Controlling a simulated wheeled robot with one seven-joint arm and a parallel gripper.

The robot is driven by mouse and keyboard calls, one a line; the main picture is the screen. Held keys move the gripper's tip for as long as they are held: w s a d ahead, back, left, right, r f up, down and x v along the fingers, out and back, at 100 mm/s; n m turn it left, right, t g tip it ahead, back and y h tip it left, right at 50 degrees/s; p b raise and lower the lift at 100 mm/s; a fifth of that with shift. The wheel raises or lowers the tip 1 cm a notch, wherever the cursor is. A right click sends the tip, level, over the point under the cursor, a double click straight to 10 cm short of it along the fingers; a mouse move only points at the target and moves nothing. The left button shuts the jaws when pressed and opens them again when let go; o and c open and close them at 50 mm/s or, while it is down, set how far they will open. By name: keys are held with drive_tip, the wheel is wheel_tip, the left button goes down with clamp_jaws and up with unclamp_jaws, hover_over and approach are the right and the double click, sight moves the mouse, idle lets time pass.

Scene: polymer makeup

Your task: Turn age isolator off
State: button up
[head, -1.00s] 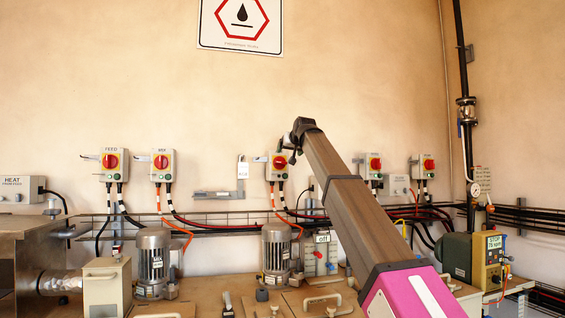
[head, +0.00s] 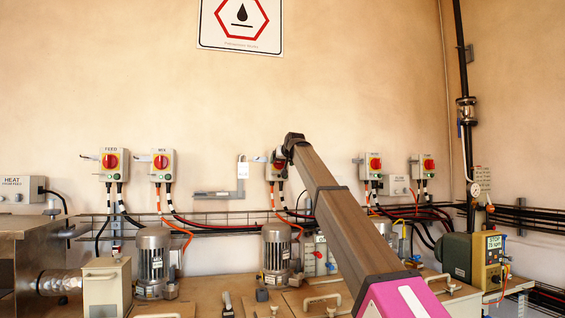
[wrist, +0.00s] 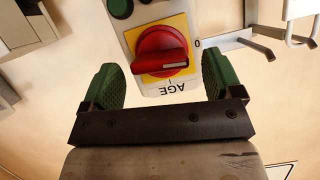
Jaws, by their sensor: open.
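The age isolator is a pale box with a red rotary knob (wrist: 162,52) on a yellow plate, seen upside down in the wrist view. Its "AGE" label (wrist: 167,88) is readable, with a "0" mark at the knob's right. The knob's grip bar lies roughly crosswise, with a pale line near its right end. My gripper (wrist: 157,80) is open, its green pads left and right of the knob with gaps on both sides; contact is not visible. In the head view the isolator (head: 271,173) is partly hidden by my arm.
Similar red-knob isolators labelled feed (head: 110,162) and mix (head: 161,163) are to the left; two more (head: 374,166) (head: 428,166) are to the right. A grey bracket (wrist: 228,40) sticks out beside the age isolator in the wrist view. Motors (head: 152,262) stand on the bench below.

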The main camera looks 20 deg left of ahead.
drive_tip(key=shift+c, duration=0.3)
drive_tip(key=c, duration=0.9)
drive_tip(key=shift+o, duration=0.2)
drive_tip(key=shift+n+h, duration=0.3)
drive_tip(key=shift+n, duration=0.2)
drive_tip(key=o, duration=0.9)
drive_tip(key=shift+s, duration=0.1)
drive_tip(key=v, duration=1)
drive_tip(key=shift+s+d, duration=0.15)
drive_tip(key=shift+s, duration=0.2)
